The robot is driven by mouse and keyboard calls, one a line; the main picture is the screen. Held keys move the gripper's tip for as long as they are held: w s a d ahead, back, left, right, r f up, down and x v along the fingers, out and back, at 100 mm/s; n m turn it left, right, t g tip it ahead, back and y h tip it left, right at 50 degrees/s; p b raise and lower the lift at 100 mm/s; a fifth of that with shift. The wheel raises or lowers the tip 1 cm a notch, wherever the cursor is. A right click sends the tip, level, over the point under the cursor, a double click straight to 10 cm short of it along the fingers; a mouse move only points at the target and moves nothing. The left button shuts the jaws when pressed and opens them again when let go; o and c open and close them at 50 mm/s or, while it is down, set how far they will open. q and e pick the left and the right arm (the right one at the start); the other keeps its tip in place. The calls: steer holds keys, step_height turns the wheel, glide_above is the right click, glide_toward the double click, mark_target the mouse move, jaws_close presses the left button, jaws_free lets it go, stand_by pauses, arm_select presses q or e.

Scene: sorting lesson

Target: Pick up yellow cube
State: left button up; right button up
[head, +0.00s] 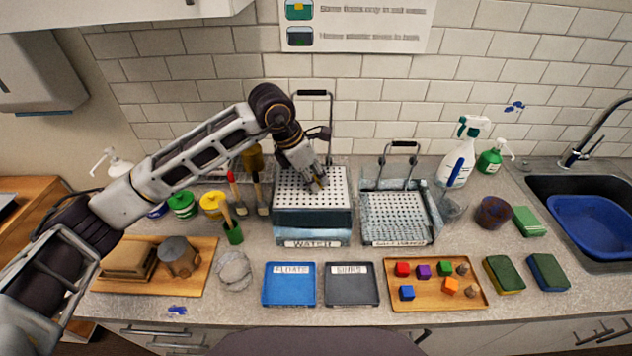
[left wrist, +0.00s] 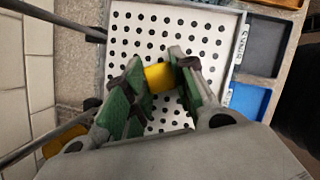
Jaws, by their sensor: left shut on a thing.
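My left gripper (head: 317,184) is above the white perforated plate (head: 290,208) of the bin labelled WATER (head: 312,244). In the left wrist view, the green-padded fingers (left wrist: 160,76) are shut on the yellow cube (left wrist: 159,77), with the perforated plate (left wrist: 200,30) behind it. In the head view the cube is mostly hidden by the fingers. I cannot tell whether the cube touches the plate. My right gripper is not in view.
A blue FLOATS tray (head: 289,298) and a grey SINKS tray (head: 352,299) lie in front. A wooden tray (head: 400,299) with coloured cubes is to their right. A second perforated rack (head: 396,232), a spray bottle (head: 457,165) and a sink (head: 543,187) are further right.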

arm_select(q)
steer(key=shift+r, duration=0.1)
steer(key=shift+c, duration=0.3)
step_height(320, 180, up, 8)
steer(key=shift+f+b, duration=0.1)
steer(key=shift+b, duration=0.7)
step_height(320, 180, up, 2)
stand_by(0.3)
steer(key=shift+s, duration=0.1)
